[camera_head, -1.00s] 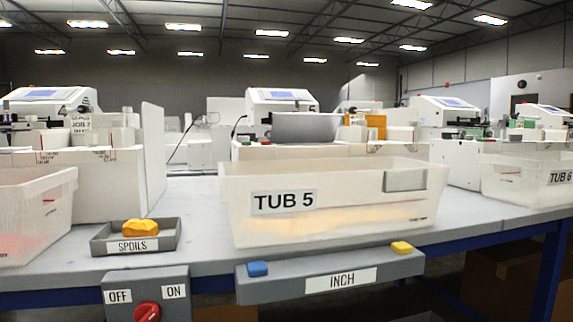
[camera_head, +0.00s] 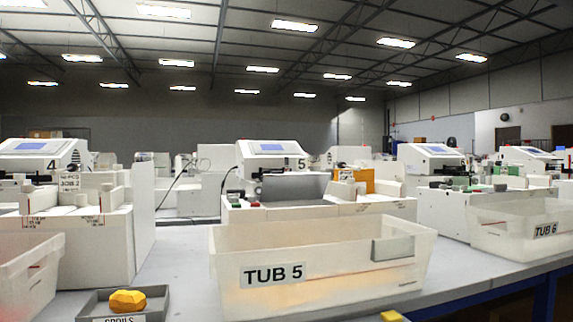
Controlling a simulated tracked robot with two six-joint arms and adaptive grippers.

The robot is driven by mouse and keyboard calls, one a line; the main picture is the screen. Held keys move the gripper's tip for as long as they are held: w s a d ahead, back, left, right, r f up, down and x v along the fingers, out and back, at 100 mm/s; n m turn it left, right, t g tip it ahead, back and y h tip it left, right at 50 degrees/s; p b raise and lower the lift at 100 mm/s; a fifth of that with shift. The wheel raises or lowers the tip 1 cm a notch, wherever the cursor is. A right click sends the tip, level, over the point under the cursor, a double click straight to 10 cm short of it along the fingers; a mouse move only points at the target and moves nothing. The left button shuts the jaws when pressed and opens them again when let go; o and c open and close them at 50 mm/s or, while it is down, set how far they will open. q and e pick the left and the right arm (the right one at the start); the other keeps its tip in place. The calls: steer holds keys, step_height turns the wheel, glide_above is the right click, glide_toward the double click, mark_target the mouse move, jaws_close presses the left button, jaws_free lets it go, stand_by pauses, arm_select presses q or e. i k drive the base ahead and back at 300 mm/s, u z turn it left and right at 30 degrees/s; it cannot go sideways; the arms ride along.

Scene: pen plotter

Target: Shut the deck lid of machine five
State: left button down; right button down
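Machine five (camera_head: 273,154) stands behind the tub in the middle of the head view, a white plotter with a blue screen and a "5" on its side. A grey panel (camera_head: 296,188), which looks like its deck lid, stands raised and tilted at the front of the machine. I cannot tell its hinge line. The tub marked TUB 5 (camera_head: 222,262) stands in front and hides the lower front of the machine. Neither of my grippers is in view.
A grey spoils tray (camera_head: 88,305) with a yellow lump (camera_head: 127,301) sits at front left. An orange block (camera_head: 360,180) is right of the panel. Machine four (camera_head: 40,152) stands left, and the tub marked TUB 6 (camera_head: 500,225) right. Bare table (camera_head: 180,262) shows between.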

mark_target(286, 186)
steer(key=z, duration=1.35)
steer(key=i, duration=0.1)
steer(key=u, duration=2.95)
steer(key=k, duration=1.25)
steer(key=z, duration=0.65)
steer(key=i, duration=1)
steer(key=z, duration=0.05)
